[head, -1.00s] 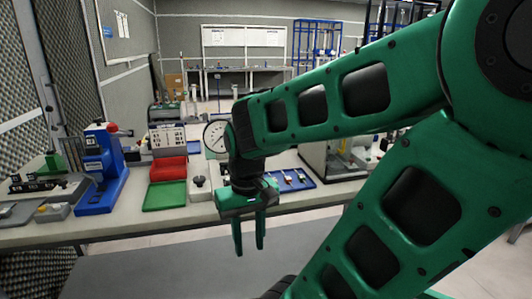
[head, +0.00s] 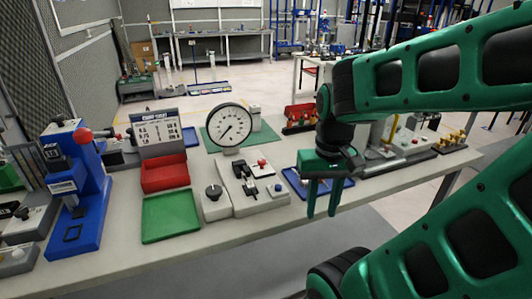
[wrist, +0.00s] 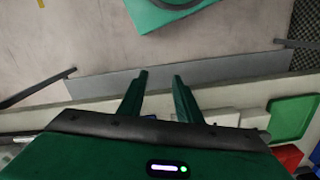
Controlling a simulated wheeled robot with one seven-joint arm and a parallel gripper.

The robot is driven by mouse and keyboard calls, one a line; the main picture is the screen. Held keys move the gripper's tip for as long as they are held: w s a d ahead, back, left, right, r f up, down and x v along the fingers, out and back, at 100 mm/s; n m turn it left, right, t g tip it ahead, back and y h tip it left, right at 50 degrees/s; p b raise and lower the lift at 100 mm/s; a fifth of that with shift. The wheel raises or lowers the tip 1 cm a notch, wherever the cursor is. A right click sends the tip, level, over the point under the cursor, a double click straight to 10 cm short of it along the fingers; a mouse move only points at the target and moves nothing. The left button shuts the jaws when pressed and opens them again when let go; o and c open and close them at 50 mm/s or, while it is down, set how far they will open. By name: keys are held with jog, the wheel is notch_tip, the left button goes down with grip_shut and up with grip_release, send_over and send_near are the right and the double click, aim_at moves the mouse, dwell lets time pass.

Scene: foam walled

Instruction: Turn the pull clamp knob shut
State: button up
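A black round knob (head: 214,190) stands on a small pale block at the front of the bench. Right beside it is a pale base (head: 262,203) with a black clamp mechanism (head: 245,181) and a red knob (head: 262,163). I cannot tell for sure which knob is the pull clamp's, or how far it is turned. My gripper (head: 322,214) is right of this fixture and apart from it, fingers pointing down near the bench's front edge. It is open and empty. The wrist view shows the two parted fingers (wrist: 160,78) with nothing between them.
A green tray (head: 170,216) and a red bin (head: 165,174) lie left of the knob, with a blue press (head: 83,190) farther left. A dial gauge (head: 230,125) stands behind. A blue tray (head: 300,184) is behind my gripper. Open floor lies before the bench.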

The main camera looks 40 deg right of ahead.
jog(key=shift+w+a, duration=0.1)
jog(key=shift+a, duration=0.2)
jog(key=shift+o, duration=1.4)
jog(key=shift+s+r, duration=0.2)
jog(key=shift+s, duration=0.1)
notch_tip(320, 180, up, 9)
jog(key=n, duration=1.6)
send_over(261, 160)
notch_tip(261, 160, down, 11)
jog(key=shift+s+r, duration=0.1)
jog(key=shift+r, duration=0.05)
jog(key=shift+c, duration=0.4)
